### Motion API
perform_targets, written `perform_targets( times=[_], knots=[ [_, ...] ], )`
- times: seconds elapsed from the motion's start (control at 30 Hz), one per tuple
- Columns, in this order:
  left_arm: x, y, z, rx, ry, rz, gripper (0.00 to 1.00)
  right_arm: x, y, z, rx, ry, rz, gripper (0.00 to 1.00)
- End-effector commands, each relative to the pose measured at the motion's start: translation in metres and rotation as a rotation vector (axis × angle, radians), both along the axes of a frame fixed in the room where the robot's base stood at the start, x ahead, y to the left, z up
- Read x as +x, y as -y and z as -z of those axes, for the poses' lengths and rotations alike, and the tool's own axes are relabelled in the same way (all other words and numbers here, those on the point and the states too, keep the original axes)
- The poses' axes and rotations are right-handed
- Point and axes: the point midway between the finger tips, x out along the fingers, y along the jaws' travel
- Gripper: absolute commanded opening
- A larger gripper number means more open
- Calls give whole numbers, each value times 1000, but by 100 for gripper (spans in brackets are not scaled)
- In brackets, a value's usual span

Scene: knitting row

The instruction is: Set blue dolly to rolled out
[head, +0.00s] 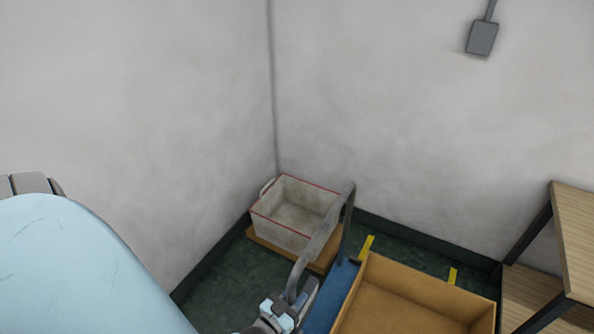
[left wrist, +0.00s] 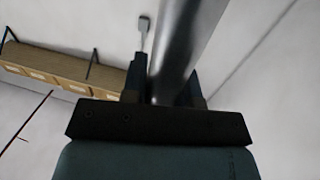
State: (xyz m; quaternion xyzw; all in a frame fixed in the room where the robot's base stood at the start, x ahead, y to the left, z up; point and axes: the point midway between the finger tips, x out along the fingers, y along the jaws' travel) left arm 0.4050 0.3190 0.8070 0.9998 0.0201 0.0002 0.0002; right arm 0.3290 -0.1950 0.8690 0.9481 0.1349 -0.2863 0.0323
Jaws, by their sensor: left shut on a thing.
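The blue dolly (head: 327,297) stands on the floor near the room corner, its blue deck partly visible at the bottom of the head view. Its grey tubular handle (head: 324,236) rises from it and leans across the picture. My left gripper (head: 287,310) is at the lower end of the visible handle bar. In the left wrist view, the grey bar (left wrist: 186,45) runs between the fingers of my left gripper (left wrist: 163,82), which is shut on it. The dolly's wheels are hidden. My right gripper is in neither view.
A white crate with a red rim (head: 291,208) sits on a wooden board (head: 262,244) in the corner. A wooden shelf (head: 576,235) stands at the right.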

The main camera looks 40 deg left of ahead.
Motion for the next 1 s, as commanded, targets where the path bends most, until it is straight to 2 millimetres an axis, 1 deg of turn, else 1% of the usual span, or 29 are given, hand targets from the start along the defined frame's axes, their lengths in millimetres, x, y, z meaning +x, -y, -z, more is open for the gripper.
perform_targets(
  times=[0.03,0.3,0.33,0.37,0.4,0.43,0.67,0.77,0.87,0.97,1.0],
  knots=[
    [-3,2,2,-1,-5,1,0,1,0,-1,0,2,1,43],
    [-5,2,3,-1,-8,2,0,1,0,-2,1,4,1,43],
    [-5,2,4,-2,-8,2,32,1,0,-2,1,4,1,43],
    [-5,2,4,-1,-8,2,39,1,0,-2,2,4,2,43],
    [-5,2,4,-1,-8,2,48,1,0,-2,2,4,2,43],
    [-5,2,3,-1,-8,2,53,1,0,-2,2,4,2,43],
    [-3,1,2,-1,-5,1,53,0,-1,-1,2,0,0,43],
    [-6,1,3,0,-5,1,53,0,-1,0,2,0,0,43],
    [-17,2,4,0,-6,1,53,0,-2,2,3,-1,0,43],
    [-36,2,4,0,-7,1,53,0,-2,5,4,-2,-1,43],
    [-45,3,4,0,-7,1,53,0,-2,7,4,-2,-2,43]
  ],
)
